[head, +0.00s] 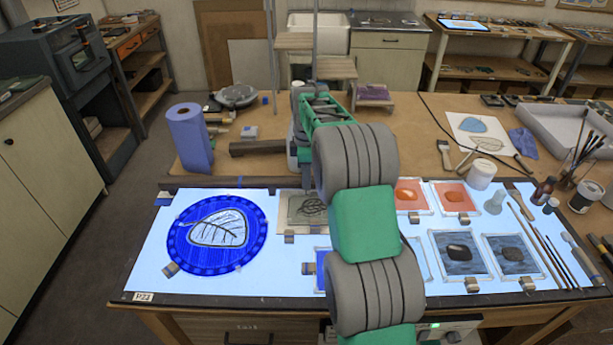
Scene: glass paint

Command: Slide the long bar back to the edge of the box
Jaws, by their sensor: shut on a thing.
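The long bar (258,147) is dark brown and lies on the wooden bench behind the light box (142,262). Its left end shows, and its right part runs behind my arm. My gripper (294,156) is at the right of the visible part of the bar, pointing down and shut on it. The fingertips are mostly hidden, so the exact grip cannot be seen. The light box has a glowing white top with a dark rim, and its back edge lies nearer to me than the bar.
A blue glass roundel with a leaf (218,235) lies on the box, with several small glass panels to the right. A blue paper roll (189,138) stands left of the bar. A white pot (481,174), brushes and jars stand at the right. Bare bench shows in front of the bar.

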